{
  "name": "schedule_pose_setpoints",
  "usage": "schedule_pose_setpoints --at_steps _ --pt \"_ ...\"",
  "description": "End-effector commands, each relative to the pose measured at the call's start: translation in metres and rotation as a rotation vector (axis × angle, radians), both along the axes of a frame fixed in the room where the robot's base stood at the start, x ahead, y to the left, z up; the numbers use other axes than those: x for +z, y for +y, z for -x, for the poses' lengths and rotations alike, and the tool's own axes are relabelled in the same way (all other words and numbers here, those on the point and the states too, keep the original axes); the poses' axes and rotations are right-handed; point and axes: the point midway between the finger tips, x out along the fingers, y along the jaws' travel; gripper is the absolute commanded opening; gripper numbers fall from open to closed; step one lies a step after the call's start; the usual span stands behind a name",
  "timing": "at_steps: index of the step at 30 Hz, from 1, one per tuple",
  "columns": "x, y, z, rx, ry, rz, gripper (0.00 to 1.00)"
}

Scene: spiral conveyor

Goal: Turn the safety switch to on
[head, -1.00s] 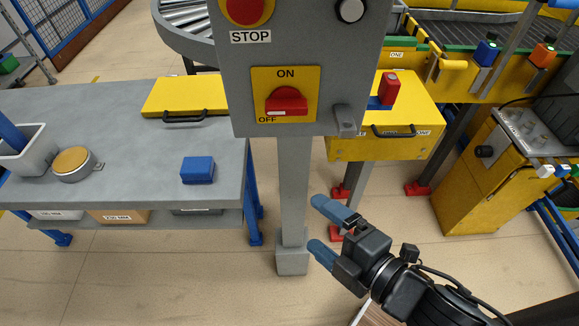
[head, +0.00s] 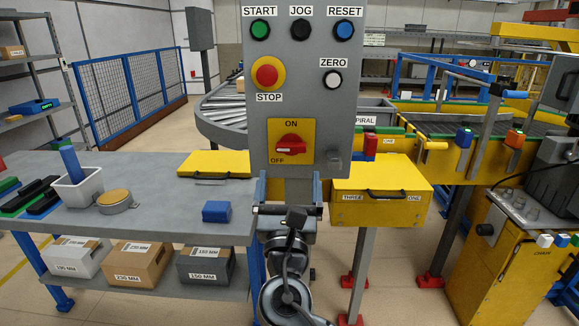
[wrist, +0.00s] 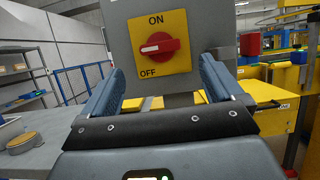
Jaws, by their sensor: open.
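The safety switch is a red rotary knob (head: 291,145) on a yellow plate (head: 278,127) with ON at the top and OFF at the lower left. It sits low on a grey control panel (head: 328,105). In the wrist view the knob (wrist: 160,46) lies almost level, its white mark at the left end, on the side of OFF. My gripper (head: 289,185) is open and empty, just below the panel in the head view. In the wrist view its blue fingers (wrist: 161,68) stand wide apart, left and right below the knob, not touching it.
The panel also carries a red STOP button (head: 267,73) and several smaller buttons above the switch. A grey hasp (head: 334,160) sits right of the switch. A grey table (head: 150,220) stands left, and a yellow box (head: 380,205) is close on the right.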

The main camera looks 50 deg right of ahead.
Motion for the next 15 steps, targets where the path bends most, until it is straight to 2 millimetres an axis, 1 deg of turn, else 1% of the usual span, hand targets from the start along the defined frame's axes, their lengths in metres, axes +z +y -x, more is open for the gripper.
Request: schedule_pose_setpoints --at_steps 1,9,15 --pt "0.004 -0.005 -0.003 -0.001 -0.001 -0.001 0.94" --pt "0.02 -0.035 -0.026 0.002 -0.002 -0.003 0.94" --pt "0.026 -0.049 -0.038 0.004 -0.001 -0.005 0.94"
